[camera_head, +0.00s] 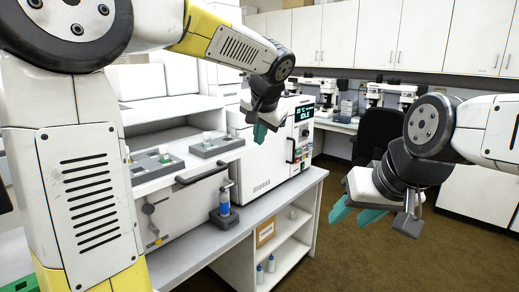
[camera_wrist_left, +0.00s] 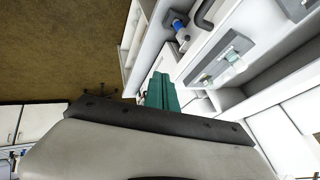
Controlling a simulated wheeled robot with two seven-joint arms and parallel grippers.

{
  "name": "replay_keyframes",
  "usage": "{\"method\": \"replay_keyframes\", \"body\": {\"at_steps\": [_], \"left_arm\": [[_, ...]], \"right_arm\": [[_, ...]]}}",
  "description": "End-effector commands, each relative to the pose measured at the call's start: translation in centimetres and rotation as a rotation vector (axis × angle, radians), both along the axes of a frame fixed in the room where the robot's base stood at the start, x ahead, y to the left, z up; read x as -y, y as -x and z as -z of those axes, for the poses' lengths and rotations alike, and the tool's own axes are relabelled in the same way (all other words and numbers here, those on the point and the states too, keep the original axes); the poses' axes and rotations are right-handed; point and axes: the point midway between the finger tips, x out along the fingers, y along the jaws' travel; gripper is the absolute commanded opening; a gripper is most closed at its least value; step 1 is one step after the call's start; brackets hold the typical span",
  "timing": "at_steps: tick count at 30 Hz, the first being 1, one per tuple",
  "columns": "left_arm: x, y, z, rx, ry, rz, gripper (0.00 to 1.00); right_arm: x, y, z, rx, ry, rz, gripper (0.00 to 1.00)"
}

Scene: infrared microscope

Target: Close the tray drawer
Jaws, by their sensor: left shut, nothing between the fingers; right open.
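The white tray drawer stands out from the instrument in the head view, with a dark bar handle (camera_head: 203,173) on its front. A grey tray (camera_head: 217,146) and another grey tray (camera_head: 155,166), with small pieces, sit on top of it. The handle also shows at the top of the left wrist view (camera_wrist_left: 204,15). My left gripper (camera_head: 260,133) is shut and empty, up and to the right of the handle in the picture; its teal fingers (camera_wrist_left: 160,92) show in the wrist view. My right gripper (camera_head: 360,213) is open and empty, off to the right over the floor.
The instrument's display panel (camera_head: 303,115) is right of my left gripper. A dark chair (camera_head: 380,135) and microscopes are behind. Brown floor is open at the right.

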Motion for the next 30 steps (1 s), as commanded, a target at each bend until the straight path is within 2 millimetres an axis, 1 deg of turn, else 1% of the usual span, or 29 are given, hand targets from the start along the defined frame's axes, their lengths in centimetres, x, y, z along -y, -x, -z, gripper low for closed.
{"method": "replay_keyframes", "body": {"at_steps": [1, 3, 8, 11, 22, 25, 30], "left_arm": [[0.9, -0.9, 0.0, 0.006, -0.014, 0.013, 0.00], [1.4, -1.7, 0.0, 0.014, -0.026, 0.020, 0.00], [1.5, -2.5, 0.7, 0.016, -0.032, 0.021, 0.00], [1.3, -3.4, 2.0, 0.015, -0.033, 0.023, 0.00], [0.1, -7.9, 8.2, 0.013, -0.031, 0.020, 0.00], [-1.3, -8.9, 8.0, 0.017, -0.029, 0.017, 0.00], [-2.6, -9.9, 8.0, 0.017, -0.030, 0.020, 0.00]], "right_arm": [[0.0, 0.0, 0.0, 0.000, 0.000, 0.000, 0.44], [0.0, 0.0, 0.0, 0.000, 0.000, 0.000, 0.44], [0.0, 0.0, 0.0, 0.000, 0.000, 0.000, 0.44], [0.0, 0.0, 0.0, 0.000, 0.000, 0.000, 0.44], [0.0, 0.0, 0.0, 0.000, 0.000, 0.000, 0.44], [0.0, 0.0, 0.0, 0.000, 0.000, 0.000, 0.44], [0.0, 0.0, 0.0, 0.000, 0.000, 0.000, 0.44]]}}
